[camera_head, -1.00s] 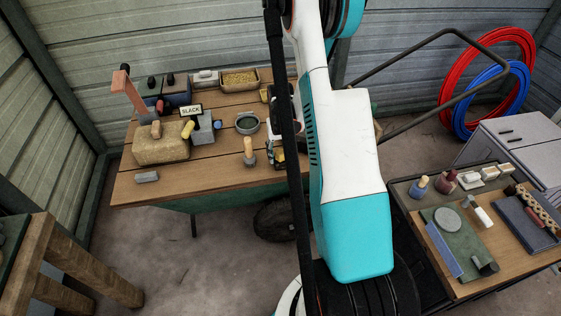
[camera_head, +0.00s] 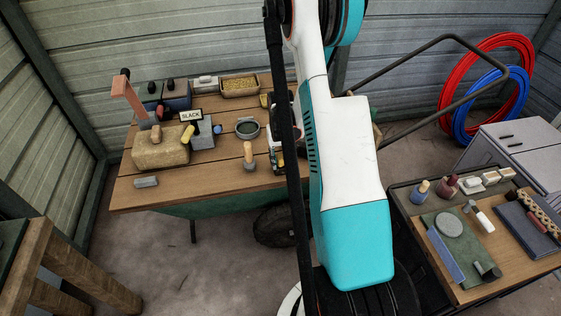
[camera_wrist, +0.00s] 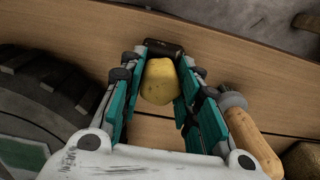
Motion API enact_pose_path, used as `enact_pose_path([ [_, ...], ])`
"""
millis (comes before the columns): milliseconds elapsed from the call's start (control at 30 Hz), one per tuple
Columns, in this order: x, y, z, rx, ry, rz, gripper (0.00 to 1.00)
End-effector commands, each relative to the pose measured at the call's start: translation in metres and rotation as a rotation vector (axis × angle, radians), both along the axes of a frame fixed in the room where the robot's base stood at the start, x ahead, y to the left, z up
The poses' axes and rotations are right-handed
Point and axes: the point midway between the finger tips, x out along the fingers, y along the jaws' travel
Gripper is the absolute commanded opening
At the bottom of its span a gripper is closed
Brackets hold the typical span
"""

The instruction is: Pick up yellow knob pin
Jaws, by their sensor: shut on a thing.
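In the wrist view, the yellow knob pin (camera_wrist: 160,82) shows as a rounded, worn yellow knob between the two teal fingers of my gripper (camera_wrist: 162,75). The fingers are shut on it, one on each side. Any pin shaft below the knob is hidden. A wooden tabletop (camera_wrist: 225,62) lies behind the knob; I cannot tell the gap between them. In the head view, my arm and a dark post block the gripper and the knob.
A wooden-handled tool (camera_wrist: 252,140) lies close to the right finger. A dark ridged round thing (camera_wrist: 45,85) is at the left. In the head view, the table holds a tan block (camera_head: 160,150), a bowl (camera_head: 247,129) and bins (camera_head: 178,95). A second bench (camera_head: 470,290) stands at right.

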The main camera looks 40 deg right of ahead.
Motion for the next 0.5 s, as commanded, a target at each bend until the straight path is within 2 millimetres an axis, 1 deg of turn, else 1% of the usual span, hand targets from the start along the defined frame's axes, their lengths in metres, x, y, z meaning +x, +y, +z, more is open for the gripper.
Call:
enact_pose_path([
  [500, 0.0, 0.0, 0.013, 0.0, 0.0, 0.0, 0.0],
])
